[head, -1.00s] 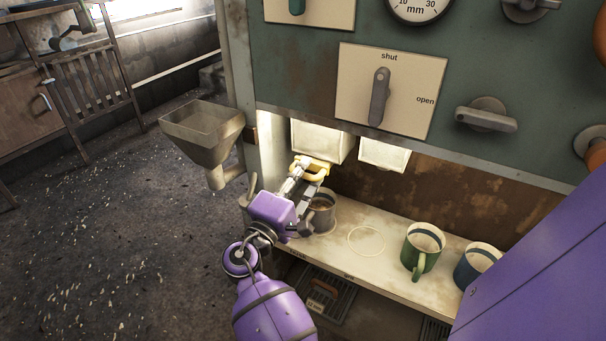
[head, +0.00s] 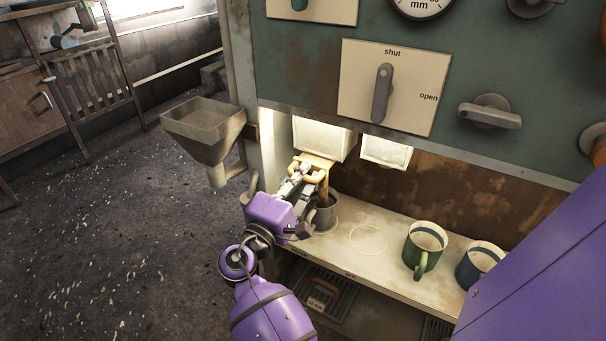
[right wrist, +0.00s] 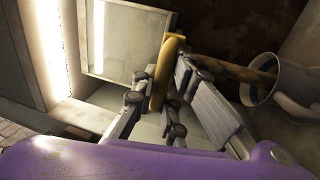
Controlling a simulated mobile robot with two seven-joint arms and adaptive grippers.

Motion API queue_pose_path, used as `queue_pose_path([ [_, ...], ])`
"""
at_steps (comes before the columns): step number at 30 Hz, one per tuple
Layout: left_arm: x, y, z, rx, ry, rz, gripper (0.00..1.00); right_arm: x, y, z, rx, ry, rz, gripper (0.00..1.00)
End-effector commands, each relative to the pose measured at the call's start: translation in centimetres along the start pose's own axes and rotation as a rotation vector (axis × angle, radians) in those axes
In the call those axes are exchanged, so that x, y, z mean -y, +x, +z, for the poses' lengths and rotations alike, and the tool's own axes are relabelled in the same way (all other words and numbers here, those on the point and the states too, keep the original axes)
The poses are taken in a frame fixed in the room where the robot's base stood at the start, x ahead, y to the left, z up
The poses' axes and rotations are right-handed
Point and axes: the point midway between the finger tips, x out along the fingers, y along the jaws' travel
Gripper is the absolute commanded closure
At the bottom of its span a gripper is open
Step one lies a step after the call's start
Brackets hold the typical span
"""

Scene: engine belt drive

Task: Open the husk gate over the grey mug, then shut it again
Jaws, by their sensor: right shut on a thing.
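The husk gate's yellow handle (head: 299,173) is under the left cream spout (head: 321,138); it also shows in the right wrist view (right wrist: 163,72). My right gripper (head: 306,172) is shut on this handle. A tan plate shows behind the handle, below the spout. A brown stream (head: 324,186) falls from there into the grey mug (head: 327,218). The right wrist view also shows the stream (right wrist: 240,71) entering the mug (right wrist: 260,82). My gripper partly hides the mug in the head view. My left gripper is not in view.
A green mug (head: 424,246) and a blue mug (head: 478,264) stand to the right on the shelf (head: 385,265). A second spout (head: 386,152) hangs right of the first. A lever (head: 382,92) points at "shut". A metal hopper (head: 205,128) is at left.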

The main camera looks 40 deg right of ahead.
Motion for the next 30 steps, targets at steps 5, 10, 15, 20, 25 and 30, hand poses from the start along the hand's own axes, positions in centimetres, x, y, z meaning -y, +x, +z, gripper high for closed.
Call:
queue_pose_path([
  [5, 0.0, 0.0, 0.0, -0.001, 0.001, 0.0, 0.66, 0.1, 0.0, 0.0, 0.0, -0.001, -0.001, 0.73],
  [10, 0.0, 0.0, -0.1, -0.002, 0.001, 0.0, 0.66, 0.1, 0.0, 0.0, 0.0, -0.001, -0.001, 0.69],
  [15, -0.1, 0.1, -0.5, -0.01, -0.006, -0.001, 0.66, 0.1, -0.1, 0.0, 0.0, -0.001, -0.001, 0.69],
  [20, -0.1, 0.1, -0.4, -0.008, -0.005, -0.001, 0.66, 0.1, -1.5, 0.0, -0.001, -0.002, -0.002, 0.69],
  [25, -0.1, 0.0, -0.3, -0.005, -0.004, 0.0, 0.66, 0.2, -5.0, 0.0, -0.003, -0.002, -0.004, 0.69],
  [30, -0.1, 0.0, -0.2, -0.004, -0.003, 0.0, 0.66, 0.1, -8.5, 0.0, -0.002, -0.003, -0.003, 0.69],
])
